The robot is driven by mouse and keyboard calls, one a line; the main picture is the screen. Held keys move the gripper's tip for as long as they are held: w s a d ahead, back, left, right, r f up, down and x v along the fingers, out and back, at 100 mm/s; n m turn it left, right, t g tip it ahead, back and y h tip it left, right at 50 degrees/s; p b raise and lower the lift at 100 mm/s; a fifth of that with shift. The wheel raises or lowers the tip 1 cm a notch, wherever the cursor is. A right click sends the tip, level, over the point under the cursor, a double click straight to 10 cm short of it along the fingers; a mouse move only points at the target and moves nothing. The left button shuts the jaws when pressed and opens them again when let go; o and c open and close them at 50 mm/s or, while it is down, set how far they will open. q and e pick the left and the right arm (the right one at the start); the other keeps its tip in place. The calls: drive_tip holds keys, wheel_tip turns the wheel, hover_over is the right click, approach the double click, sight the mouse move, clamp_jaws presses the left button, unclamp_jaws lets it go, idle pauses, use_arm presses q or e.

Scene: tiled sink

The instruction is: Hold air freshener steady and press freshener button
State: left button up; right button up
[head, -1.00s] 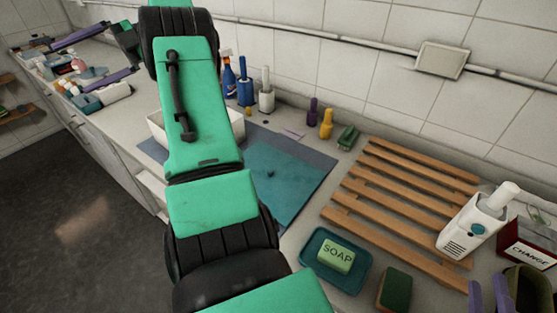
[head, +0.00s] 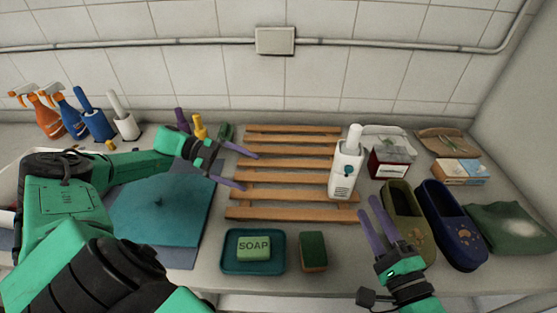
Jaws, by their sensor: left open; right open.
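The air freshener (head: 346,169) is a white upright dispenser with a rounded top and a small teal button (head: 348,170) on its front. It stands at the right end of the wooden slatted rack (head: 283,213). My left gripper (head: 243,170) is open and empty over the left part of the rack, well to the left of the freshener. My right gripper (head: 373,212) is open and empty, in front of the freshener and slightly to its right. Neither gripper touches the freshener.
A soap dish (head: 228,264) with green soap and a sponge (head: 313,251) lie in front of the rack. Slippers (head: 452,224) and a boxed item (head: 389,160) stand to the right. Spray bottles (head: 72,117) stand at the back left. A tiled wall closes the back.

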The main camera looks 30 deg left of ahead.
sight(333, 165)
use_arm(q)
drive_tip(key=w+d+r+n+t+h, duration=0.1)
drive_tip(key=w+d+n, duration=0.1)
drive_tip(key=w+d, duration=0.2)
drive_tip(key=w+d+r+n+t+h, duration=0.1)
drive_tip(key=w+d+n, duration=0.2)
drive_tip(key=d, duration=0.8)
drive_tip(key=w+d+r+n, duration=0.1)
drive_tip(key=w+d+n, duration=0.1)
drive_tip(key=w+d, duration=0.4)
drive_tip(key=shift+d+r+n+t+h, duration=0.15)
drive_tip(key=shift+d+r+t+h, duration=0.05)
drive_tip(key=shift+d, duration=0.4)
drive_tip(key=shift+d+r+n+t+h, duration=0.15)
drive_tip(key=shift+d+t+h, duration=0.05)
drive_tip(key=shift+d, duration=0.35)
use_arm(e)
drive_tip(key=shift+d, duration=0.15)
use_arm(q)
drive_tip(key=c, duration=1.5)
clamp_jaws()
use_arm(e)
drive_tip(key=shift+c, duration=1.2)
clamp_jaws()
